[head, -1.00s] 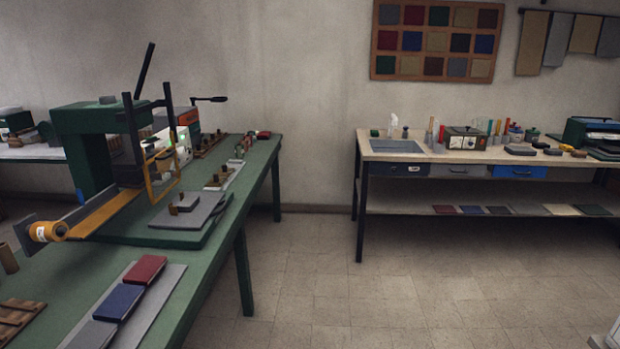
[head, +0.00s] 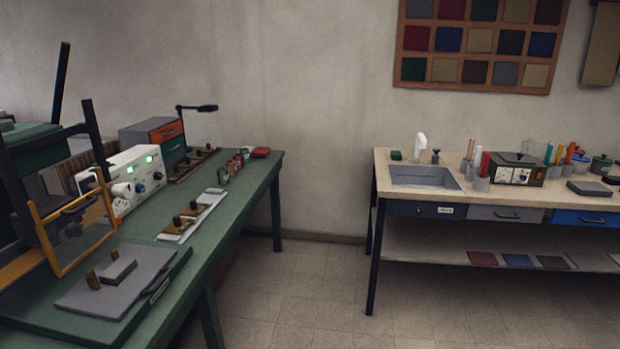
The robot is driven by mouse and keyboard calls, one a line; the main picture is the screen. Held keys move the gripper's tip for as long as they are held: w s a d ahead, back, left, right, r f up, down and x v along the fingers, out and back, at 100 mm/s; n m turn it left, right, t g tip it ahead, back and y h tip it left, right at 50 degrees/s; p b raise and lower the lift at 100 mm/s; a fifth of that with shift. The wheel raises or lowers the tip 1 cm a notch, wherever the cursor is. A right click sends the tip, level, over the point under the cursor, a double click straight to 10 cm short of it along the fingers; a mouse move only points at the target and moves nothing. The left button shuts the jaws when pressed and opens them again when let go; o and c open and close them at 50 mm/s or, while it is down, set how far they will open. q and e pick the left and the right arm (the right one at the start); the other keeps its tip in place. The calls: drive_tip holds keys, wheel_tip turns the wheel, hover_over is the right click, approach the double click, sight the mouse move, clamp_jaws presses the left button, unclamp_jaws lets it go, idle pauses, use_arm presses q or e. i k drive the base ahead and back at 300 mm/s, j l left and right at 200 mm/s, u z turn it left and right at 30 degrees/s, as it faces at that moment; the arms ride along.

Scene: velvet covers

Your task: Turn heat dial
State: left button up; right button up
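A white control box (head: 135,178) stands on the green bench at the left. Its sloped front carries small green lights and several small knobs (head: 157,176). A dark box (head: 518,168) with a lid stands on the pale bench at the right, with small white panels (head: 514,176) on its front. The markings on both are too small to read, so I cannot tell which knob is the heat dial. Neither of my grippers is in view.
Open tiled floor (head: 290,300) lies between the benches.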

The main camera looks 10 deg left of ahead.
sight(138, 188)
drive_tip(key=i+u, duration=0.2)
drive_tip(key=i, duration=0.45)
drive_tip(key=i+l+u, duration=0.2)
drive_tip(key=i, duration=0.4)
drive_tip(key=i+u, duration=0.3)
drive_tip(key=u, duration=0.2)
drive_tip(key=i+l+u, duration=0.2)
drive_tip(key=u, duration=0.25)
drive_tip(key=i+l+u, duration=0.25)
drive_tip(key=u, duration=0.25)
drive_tip(key=i+l+u, duration=0.2)
drive_tip(key=l+u, duration=0.15)
drive_tip(key=u, duration=0.15)
drive_tip(key=i+l+u, duration=0.2)
drive_tip(key=u, duration=0.15)
drive_tip(key=i+l+u, duration=0.15)
drive_tip(key=l+u, duration=0.25)
drive_tip(key=i+l+u, duration=0.15)
drive_tip(key=u, duration=0.2)
drive_tip(key=k+l, duration=0.05)
drive_tip(key=l, duration=0.05)
